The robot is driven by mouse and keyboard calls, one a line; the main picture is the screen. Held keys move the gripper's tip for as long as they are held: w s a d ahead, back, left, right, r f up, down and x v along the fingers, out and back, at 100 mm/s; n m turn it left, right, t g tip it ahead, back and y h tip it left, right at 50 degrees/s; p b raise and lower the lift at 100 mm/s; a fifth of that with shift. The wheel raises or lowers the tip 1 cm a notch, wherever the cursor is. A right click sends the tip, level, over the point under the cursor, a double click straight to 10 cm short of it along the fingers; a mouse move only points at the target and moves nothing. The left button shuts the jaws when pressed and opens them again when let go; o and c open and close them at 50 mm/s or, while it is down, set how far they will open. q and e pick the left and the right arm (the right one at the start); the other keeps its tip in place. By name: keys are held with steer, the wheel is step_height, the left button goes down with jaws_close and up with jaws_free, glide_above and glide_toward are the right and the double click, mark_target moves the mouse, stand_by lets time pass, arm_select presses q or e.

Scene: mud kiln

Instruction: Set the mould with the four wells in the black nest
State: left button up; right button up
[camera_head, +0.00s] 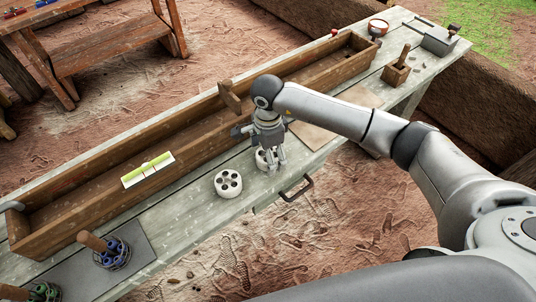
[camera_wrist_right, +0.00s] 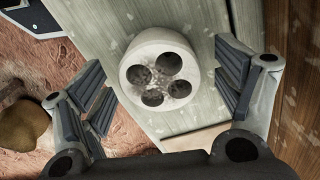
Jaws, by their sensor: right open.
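The mould with the four wells (camera_wrist_right: 161,72) is a pale round block with dark wells in its top, standing upright on the bench. In the head view it shows only partly under my right gripper (camera_head: 270,160). In the right wrist view my right gripper (camera_wrist_right: 168,88) is open, with one finger on each side of the mould and gaps to it. Another pale round mould with several wells (camera_head: 228,184) stands on the bench just left of the gripper. I cannot make out the black nest for certain. My left gripper is not in view.
A long wooden trough (camera_head: 205,120) runs along the back of the bench, with a green and white card (camera_head: 148,170) in it. A dark handle (camera_head: 297,188) juts from the front edge. A wire basket of blue items (camera_head: 113,254) stands on a dark mat (camera_head: 85,283) at left.

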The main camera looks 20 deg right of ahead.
steer(key=shift+f, duration=0.1)
steer(key=shift+c, duration=0.2)
steer(key=c, duration=1.3)
